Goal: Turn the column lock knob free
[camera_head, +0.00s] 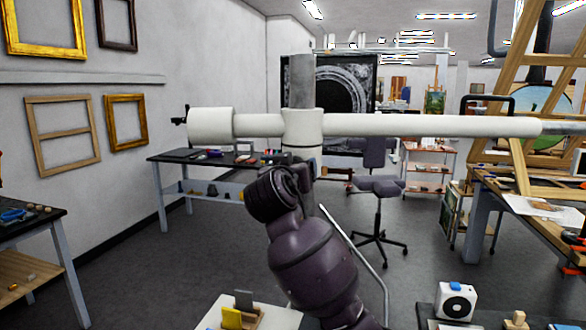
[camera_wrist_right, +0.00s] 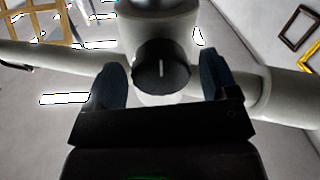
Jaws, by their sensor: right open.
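The column lock knob (camera_wrist_right: 161,64) is a round black knob with a pale line across its face, on the white collar of the column in the right wrist view. My right gripper (camera_wrist_right: 161,75) is open, with one dark blue finger on each side of the knob. Gaps show between the fingers and the knob. In the head view the white column collar (camera_head: 303,129) carries a long white horizontal tube (camera_head: 430,125). My purple right arm reaches up below the collar, and the knob is hidden there. My left gripper is not in view.
A dark-topped workbench (camera_head: 180,156) stands behind the column at left. A wheeled stool (camera_head: 378,187) stands behind at right. A wooden easel (camera_head: 520,80) and a table (camera_head: 540,210) are at far right. The floor between is mostly clear.

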